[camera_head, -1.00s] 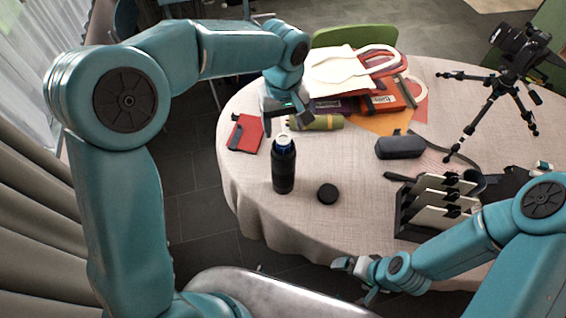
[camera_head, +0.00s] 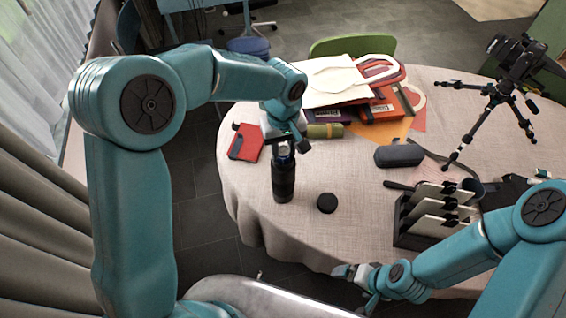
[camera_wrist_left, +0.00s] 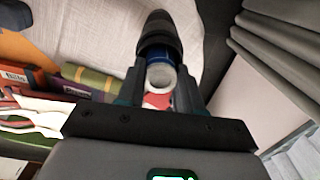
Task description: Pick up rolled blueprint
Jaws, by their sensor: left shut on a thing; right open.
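The rolled blueprint (camera_wrist_left: 161,73) is blue outside with a pale hollow end. It stands upright in a black tube (camera_head: 283,184); its lower part is hidden inside. In the head view my left gripper (camera_head: 286,148) is over the tube's mouth and mostly covers the roll. In the left wrist view my left gripper (camera_wrist_left: 160,88) has a finger on each side of the roll and is shut on it. My right gripper (camera_head: 355,273) is open and empty at the table's near edge.
A round black cap (camera_head: 327,203) lies right of the tube. A red notebook (camera_head: 245,142), a green roll (camera_head: 325,131) and a dark case (camera_head: 399,155) lie behind. A rack (camera_head: 432,215) and a camera tripod (camera_head: 494,98) stand right.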

